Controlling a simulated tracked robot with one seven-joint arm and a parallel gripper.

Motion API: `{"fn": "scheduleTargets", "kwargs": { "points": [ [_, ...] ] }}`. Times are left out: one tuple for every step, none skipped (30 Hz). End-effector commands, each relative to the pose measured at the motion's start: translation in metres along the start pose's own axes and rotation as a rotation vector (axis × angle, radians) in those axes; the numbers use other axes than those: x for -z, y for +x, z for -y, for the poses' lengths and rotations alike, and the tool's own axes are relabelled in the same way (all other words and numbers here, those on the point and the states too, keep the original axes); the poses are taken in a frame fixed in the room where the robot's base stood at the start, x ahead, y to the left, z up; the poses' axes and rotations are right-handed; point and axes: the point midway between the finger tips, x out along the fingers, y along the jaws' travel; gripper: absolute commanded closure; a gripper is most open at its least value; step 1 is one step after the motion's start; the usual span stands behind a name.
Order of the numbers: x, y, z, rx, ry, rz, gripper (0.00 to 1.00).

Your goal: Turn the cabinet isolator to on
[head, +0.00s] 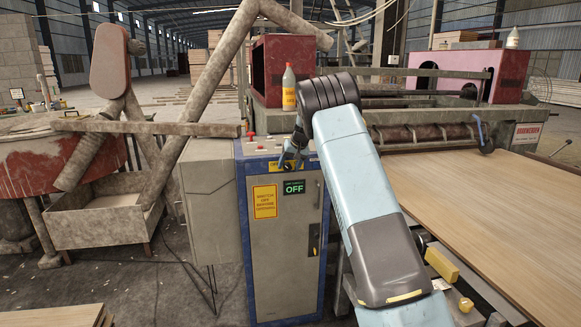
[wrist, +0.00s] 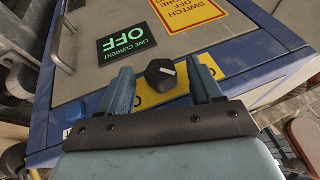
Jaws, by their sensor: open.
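The grey cabinet (head: 285,255) with a blue frame stands at the centre of the head view. Its display (head: 294,187) reads LINE CURRENT OFF in green, and it shows rotated in the wrist view (wrist: 126,39). The isolator is a black round knob (wrist: 160,74) with a pale pointer line, on a yellow plate (wrist: 152,98). My gripper (head: 292,158) is at the cabinet's upper front and hides the knob in the head view. In the wrist view its open blue fingers (wrist: 160,66) lie on either side of the knob, with visible gaps; depth and contact are unclear.
A yellow warning sign (head: 264,202) and a door handle (head: 318,195) are on the cabinet front. Red buttons (head: 251,135) and a bottle (head: 289,88) stand above. A grey box (head: 210,205) adjoins at left; a veneer sheet (head: 500,215) lies at right.

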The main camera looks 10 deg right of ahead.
Motion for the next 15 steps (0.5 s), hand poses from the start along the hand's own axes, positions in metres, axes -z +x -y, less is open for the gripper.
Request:
{"fn": "scheduleTargets", "kwargs": {
  "points": [
    [0.0001, 0.0029, 0.0001, 0.000, 0.000, 0.000, 0.35],
    [0.0001, 0.0039, 0.0002, 0.000, 0.000, 0.000, 0.35],
    [0.0002, 0.0049, 0.0003, 0.000, 0.000, -0.001, 0.35],
    [0.0003, 0.0054, 0.0003, 0.000, 0.000, -0.001, 0.35],
    [0.0003, 0.0057, 0.0004, 0.000, 0.000, -0.001, 0.35],
    [0.0003, 0.0059, 0.0003, 0.000, 0.000, -0.001, 0.35],
    [0.0003, 0.0059, 0.0003, 0.000, 0.000, -0.001, 0.35],
    [0.0003, 0.0059, 0.0003, 0.000, 0.000, -0.001, 0.35],
    [0.0003, 0.0059, 0.0003, 0.000, 0.000, -0.001, 0.35],
    [0.0003, 0.0059, 0.0002, 0.000, 0.000, -0.001, 0.35],
    [0.0002, 0.0059, 0.0001, 0.000, 0.000, -0.001, 0.35],
    [0.0002, 0.0058, 0.0001, 0.000, 0.000, -0.001, 0.36],
    [0.0002, 0.0058, 0.0001, 0.000, 0.000, -0.001, 0.39],
    [0.0002, 0.0058, 0.0000, 0.000, 0.001, -0.001, 0.42],
    [0.0002, 0.0058, -0.0001, 0.000, 0.001, -0.001, 0.46]
  ]
}}
